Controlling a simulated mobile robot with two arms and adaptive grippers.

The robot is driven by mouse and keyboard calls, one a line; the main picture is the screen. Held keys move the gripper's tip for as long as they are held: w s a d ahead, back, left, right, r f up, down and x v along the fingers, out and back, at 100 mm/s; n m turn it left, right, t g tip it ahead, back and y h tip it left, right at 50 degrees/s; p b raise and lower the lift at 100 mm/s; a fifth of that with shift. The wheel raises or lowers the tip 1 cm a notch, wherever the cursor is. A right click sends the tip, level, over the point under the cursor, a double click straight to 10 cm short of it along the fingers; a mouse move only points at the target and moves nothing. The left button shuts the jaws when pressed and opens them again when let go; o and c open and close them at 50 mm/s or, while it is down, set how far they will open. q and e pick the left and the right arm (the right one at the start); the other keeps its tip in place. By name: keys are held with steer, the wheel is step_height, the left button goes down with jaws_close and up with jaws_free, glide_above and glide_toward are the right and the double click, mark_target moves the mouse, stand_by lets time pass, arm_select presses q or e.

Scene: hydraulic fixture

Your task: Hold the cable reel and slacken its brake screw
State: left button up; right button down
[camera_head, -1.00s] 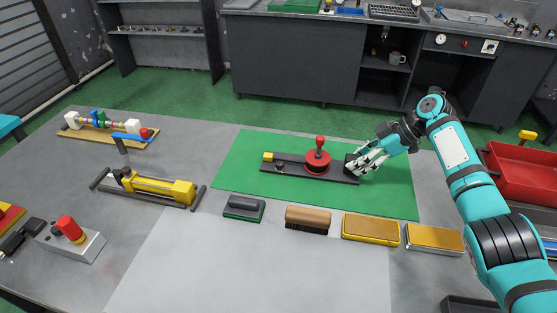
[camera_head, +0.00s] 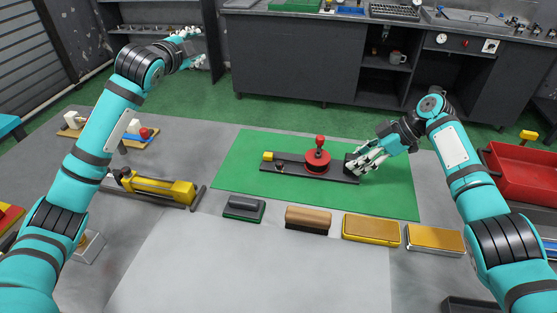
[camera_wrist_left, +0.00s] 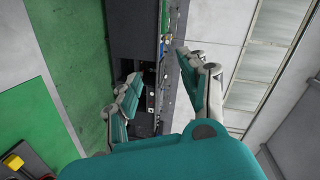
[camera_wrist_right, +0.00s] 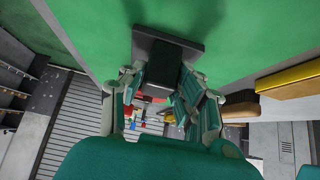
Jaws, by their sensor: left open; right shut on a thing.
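The cable reel (camera_head: 317,163) is a red disc with an upright red knob on a long dark base bar (camera_head: 285,161), lying on a green mat (camera_head: 235,172). A yellow knob (camera_head: 268,156) sits at the bar's left end; I cannot tell if it is the brake screw. My right gripper (camera_head: 358,166) is shut on a black end block (camera_head: 350,160) at the bar's right end. In the right wrist view the block (camera_wrist_right: 165,46) reaches between the fingers. My left gripper (camera_head: 188,40) is open and empty, raised high at the back left; its spread fingers show in the left wrist view (camera_wrist_left: 158,75).
A yellow cylinder fixture (camera_head: 165,190) lies left, partly behind my left arm. A red bin (camera_head: 520,172) is at right. The front table is clear.

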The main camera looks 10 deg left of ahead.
arm_select(q)
steer(key=d+f+m+g+h, duration=0.25)
steer(key=d+m, duration=0.45)
steer(key=d, duration=0.5)
steer(key=m+g, duration=0.6)
steer(key=m, duration=0.6)
glide_above(279, 164)
step_height(279, 164, down, 7)
steer(key=s+f+m+g+y, duration=0.2)
steer(key=s+f+m+g, duration=0.1)
steer(key=s+f+m, duration=0.2)
steer(key=shift+h, duration=0.25)
steer(key=x, duration=1.1)
steer(key=shift+w+a, duration=0.2)
steer(key=shift+w, duration=0.15)
jaws_close()
